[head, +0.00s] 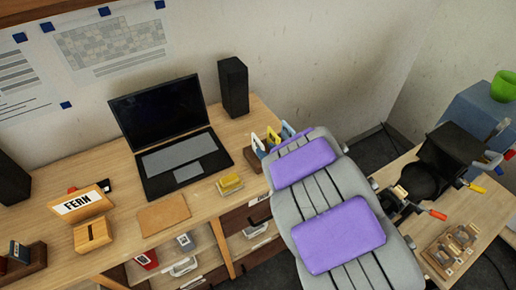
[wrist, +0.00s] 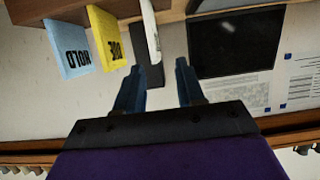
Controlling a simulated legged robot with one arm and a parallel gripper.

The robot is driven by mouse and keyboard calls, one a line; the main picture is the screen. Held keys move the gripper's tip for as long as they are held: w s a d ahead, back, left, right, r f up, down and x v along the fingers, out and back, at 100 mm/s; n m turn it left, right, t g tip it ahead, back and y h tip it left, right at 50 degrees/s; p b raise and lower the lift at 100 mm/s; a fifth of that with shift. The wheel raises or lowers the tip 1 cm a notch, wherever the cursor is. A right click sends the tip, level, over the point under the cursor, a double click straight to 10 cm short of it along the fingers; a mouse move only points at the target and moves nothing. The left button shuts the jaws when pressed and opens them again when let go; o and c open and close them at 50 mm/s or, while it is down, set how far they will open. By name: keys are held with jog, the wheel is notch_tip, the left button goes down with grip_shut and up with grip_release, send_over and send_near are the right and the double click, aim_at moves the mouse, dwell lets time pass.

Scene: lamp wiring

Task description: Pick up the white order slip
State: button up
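The white order slip (wrist: 151,32) shows at the top of the wrist view as a narrow strip, seen nearly edge-on, beside a yellow card (wrist: 106,38) and a light-blue card (wrist: 68,48) lettered HOLD. In the head view the white slip (head: 258,146) is the leftmost of the upright cards, just left of my arm's far end. My gripper (wrist: 158,84) is open with nothing between its fingers. The slip lies beyond the fingertips, roughly in line with the gap and apart from them. In the head view my arm hides the fingers.
A brown wooden rack (wrist: 70,10) holds the cards. A laptop (head: 182,158), a black speaker (head: 233,86), a yellow block (head: 230,183) and a FERN sign (head: 80,204) stand on the desk (head: 115,180). A side table (head: 485,212) at right holds a black lamp and tools.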

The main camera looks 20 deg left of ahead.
aim_at(262, 147)
jog(key=x, duration=0.2)
jog(key=shift+w+a+f, duration=0.1)
jog(key=shift+a+f, duration=0.1)
jog(key=shift+f, duration=0.15)
jog(key=shift+w+a+b, duration=0.2)
jog(key=shift+a+b, duration=0.1)
jog(key=shift+w+a, duration=0.2)
jog(key=shift+w, duration=0.15)
jog(key=x, duration=0.2)
jog(key=b+x, duration=0.1)
jog(key=x, duration=0.1)
jog(key=shift+w+d+r, duration=0.1)
jog(key=shift+w, duration=0.25)
jog(key=shift+r, duration=0.1)
grip_shut()
